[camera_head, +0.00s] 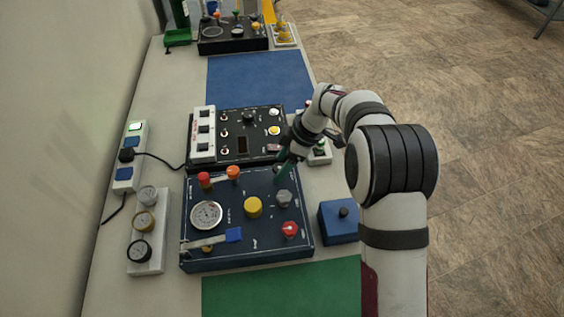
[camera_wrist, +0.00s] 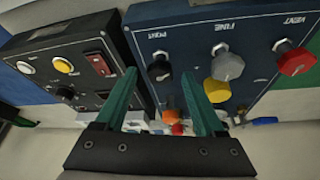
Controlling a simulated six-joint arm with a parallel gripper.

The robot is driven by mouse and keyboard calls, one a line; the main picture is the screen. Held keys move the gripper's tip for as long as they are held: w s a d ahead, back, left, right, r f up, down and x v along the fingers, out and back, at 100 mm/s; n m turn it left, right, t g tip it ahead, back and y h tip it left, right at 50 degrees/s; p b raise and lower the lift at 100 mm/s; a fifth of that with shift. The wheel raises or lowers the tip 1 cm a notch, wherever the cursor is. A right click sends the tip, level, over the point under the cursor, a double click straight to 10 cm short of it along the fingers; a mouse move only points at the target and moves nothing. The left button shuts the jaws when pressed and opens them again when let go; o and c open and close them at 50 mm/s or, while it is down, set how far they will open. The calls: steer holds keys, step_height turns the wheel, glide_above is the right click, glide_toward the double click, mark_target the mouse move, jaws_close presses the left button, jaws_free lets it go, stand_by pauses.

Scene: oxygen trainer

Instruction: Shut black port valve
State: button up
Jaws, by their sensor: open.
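The black port valve (camera_wrist: 159,71) is a small dark knob under the label PORT on the blue panel (camera_wrist: 255,93). In the head view the blue panel (camera_head: 225,255) lies in the middle of the table, and my gripper mostly hides the black knob. My gripper (camera_wrist: 159,76) has two teal fingers, open and empty. In the wrist view the black knob appears between the fingertips. In the head view my gripper (camera_head: 283,168) reaches down over the panel's far right corner. I cannot tell whether the fingers touch the knob.
On the same panel, the grey FINE knob (camera_wrist: 227,63) is nearest, with the red VENT knob (camera_wrist: 293,57) beyond and a yellow knob (camera_wrist: 217,90). A black switch panel (camera_head: 256,145) stands just behind. A blue box (camera_head: 338,225) sits to the right.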

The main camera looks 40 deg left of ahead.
steer(key=shift+c, duration=0.2)
jaws_close()
